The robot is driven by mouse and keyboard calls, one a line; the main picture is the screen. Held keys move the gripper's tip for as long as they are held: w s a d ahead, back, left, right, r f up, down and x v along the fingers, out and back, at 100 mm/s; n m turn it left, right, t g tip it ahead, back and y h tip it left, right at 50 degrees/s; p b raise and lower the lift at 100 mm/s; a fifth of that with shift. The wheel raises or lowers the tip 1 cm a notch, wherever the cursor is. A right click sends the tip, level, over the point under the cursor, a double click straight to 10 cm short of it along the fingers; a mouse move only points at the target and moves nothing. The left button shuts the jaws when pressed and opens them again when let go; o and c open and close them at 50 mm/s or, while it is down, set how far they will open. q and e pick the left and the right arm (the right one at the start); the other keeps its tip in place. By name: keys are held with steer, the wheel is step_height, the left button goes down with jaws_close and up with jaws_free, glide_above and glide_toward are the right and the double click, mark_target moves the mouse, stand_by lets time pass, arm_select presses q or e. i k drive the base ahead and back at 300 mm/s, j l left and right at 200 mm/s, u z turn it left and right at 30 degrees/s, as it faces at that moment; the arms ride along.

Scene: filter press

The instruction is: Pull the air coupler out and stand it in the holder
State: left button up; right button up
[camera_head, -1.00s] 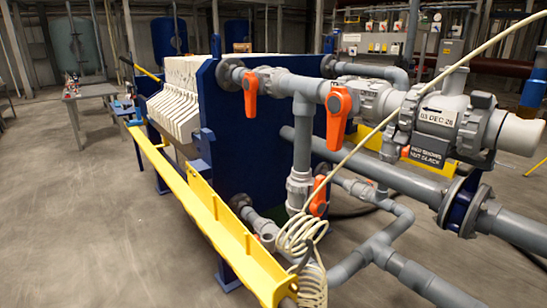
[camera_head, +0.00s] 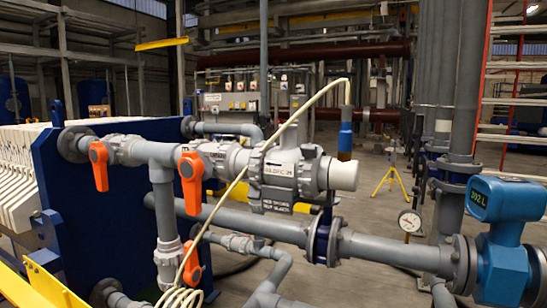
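A thin cream hose (camera_head: 290,128) rises from a coil (camera_head: 180,298) at the bottom and runs up to the right. It bends over and meets the top of an upright grey cylinder with a blue band (camera_head: 346,137), right of the middle. This may be the air coupler, but I cannot tell where the coupler ends and what it sits in. I cannot make out a holder for certain. Neither of my grippers is in view.
Grey pipes with orange valve handles (camera_head: 191,168) fill the left and middle, in front of the blue press plate (camera_head: 75,190). A blue flow meter (camera_head: 503,230) and a pressure gauge (camera_head: 409,221) stand at the right. A yellow tripod stand (camera_head: 390,172) is on open floor behind.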

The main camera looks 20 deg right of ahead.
mark_target(345, 139)
steer(key=z, duration=1.2)
